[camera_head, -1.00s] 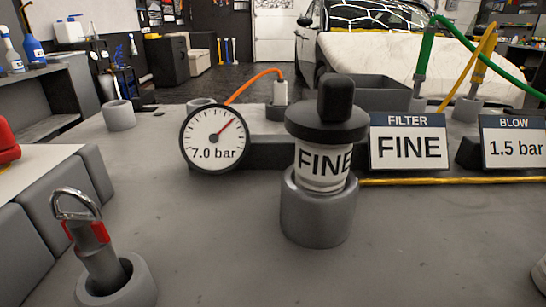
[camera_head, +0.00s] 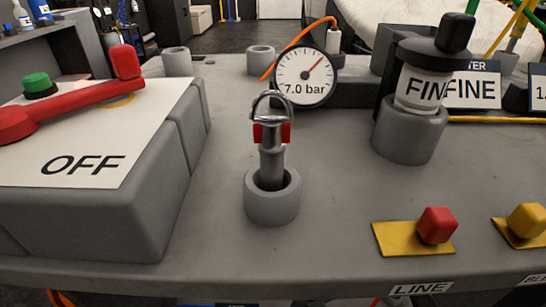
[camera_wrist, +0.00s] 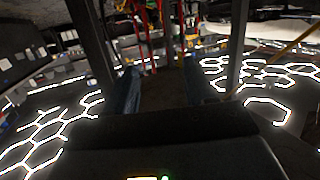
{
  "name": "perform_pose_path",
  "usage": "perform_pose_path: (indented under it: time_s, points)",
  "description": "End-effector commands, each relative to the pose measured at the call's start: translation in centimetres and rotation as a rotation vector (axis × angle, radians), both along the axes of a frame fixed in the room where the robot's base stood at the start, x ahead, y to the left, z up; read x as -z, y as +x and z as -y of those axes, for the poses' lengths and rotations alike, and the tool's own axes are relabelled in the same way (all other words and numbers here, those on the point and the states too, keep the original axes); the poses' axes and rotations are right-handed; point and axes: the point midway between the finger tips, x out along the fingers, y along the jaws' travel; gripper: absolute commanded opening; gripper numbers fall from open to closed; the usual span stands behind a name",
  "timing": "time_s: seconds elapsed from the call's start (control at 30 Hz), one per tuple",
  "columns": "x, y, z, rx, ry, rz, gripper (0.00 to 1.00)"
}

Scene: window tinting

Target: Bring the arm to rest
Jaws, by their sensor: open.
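My gripper (camera_wrist: 162,88) shows only in the wrist view. Its two dark blue fingers stand apart with nothing seen between them. Beyond the fingers are a dark, blurred background and bright hexagonal light lines. In the head view neither my arm nor my gripper is seen, so its place relative to the bench cannot be told.
The grey bench (camera_head: 340,215) carries a shackle-topped plug upright in a holder (camera_head: 272,200), a 7.0 bar gauge (camera_head: 306,76), a FINE canister (camera_head: 420,85), a red lever on an OFF panel (camera_head: 60,160), and red (camera_head: 437,225) and yellow (camera_head: 527,220) knobs.

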Motion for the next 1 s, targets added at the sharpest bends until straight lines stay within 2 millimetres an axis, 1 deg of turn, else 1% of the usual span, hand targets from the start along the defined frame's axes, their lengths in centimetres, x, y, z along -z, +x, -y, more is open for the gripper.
perform_pose_path:
  time_s: [0.23,0.37,0.47,0.57,0.67,0.7,0.77,0.8,0.9,1.0]
  points:
    - [2.7,-1.7,1.2,-0.052,0.055,-0.117,0.54]
    - [4.6,-3.2,2.0,-0.098,0.098,-0.201,0.54]
    - [6.2,-4.6,2.6,-0.144,0.141,-0.275,0.54]
    - [8.0,-6.4,3.2,-0.202,0.193,-0.355,0.54]
    - [9.9,-9.0,3.8,-0.286,0.260,-0.445,0.54]
    - [10.6,-10.3,4.0,-0.329,0.291,-0.482,0.54]
    - [11.5,-12.3,4.2,-0.399,0.341,-0.531,0.54]
    - [11.9,-13.6,4.2,-0.449,0.371,-0.559,0.54]
    - [12.1,-16.7,4.1,-0.575,0.440,-0.598,0.54]
    - [11.2,-19.6,3.8,-0.700,0.489,-0.605,0.54]
